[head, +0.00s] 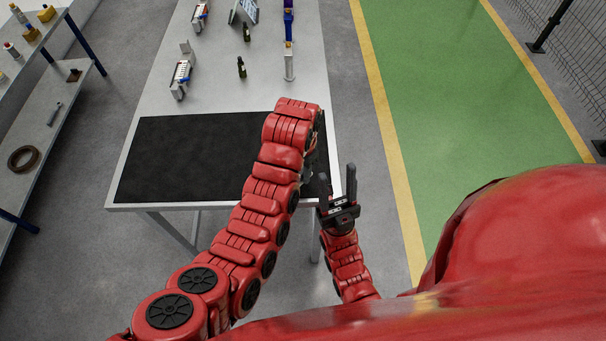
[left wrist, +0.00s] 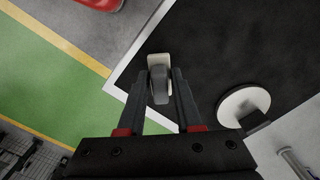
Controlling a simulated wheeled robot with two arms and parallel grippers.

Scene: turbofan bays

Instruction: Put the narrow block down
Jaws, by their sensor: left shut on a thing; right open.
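The narrow block (left wrist: 160,85) is between the fingertips of my left gripper (left wrist: 160,78) in the left wrist view. It shows a grey, rounded body with a pale cream part at its far end. My left gripper is shut on it, over the table's edge and black mat (left wrist: 215,50). I cannot tell whether the block touches the mat. In the head view my left arm hides this gripper and the block. My right gripper (head: 338,184) is open and empty, just off the table's near right corner.
The black mat (head: 185,155) covers the near part of the white table (head: 225,95) and its left side is clear. Dark bottles (head: 241,67), a white upright post (head: 289,66) and small racks (head: 180,78) stand behind it. A white round disc (left wrist: 238,100) shows beside the left gripper.

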